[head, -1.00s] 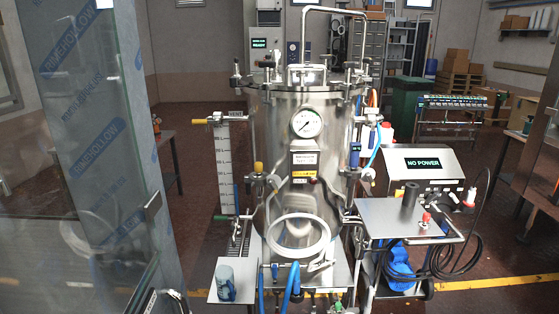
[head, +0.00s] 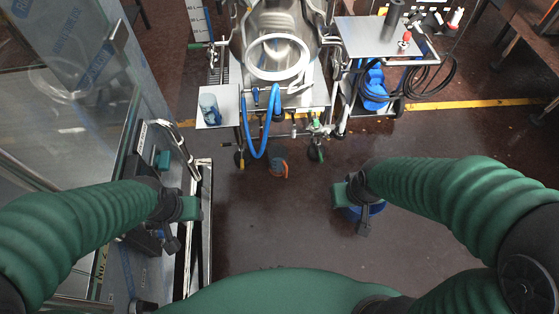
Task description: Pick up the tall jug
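A grey-blue jug-like vessel (head: 209,108) stands on a small pale side shelf (head: 216,122) at the left of the steel tank; it is small in view, and I take it for the tall jug. My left gripper (head: 182,222) is at the lower left, near the glass-sided frame, well short of the shelf. My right gripper (head: 352,208) is at the lower right, over the floor and apart from the tank. I see nothing held in either gripper, but their finger gaps do not show clearly.
An orange-and-dark caster (head: 278,165) is below. The glass-sided frame (head: 100,100) bounds the left. Central floor is clear.

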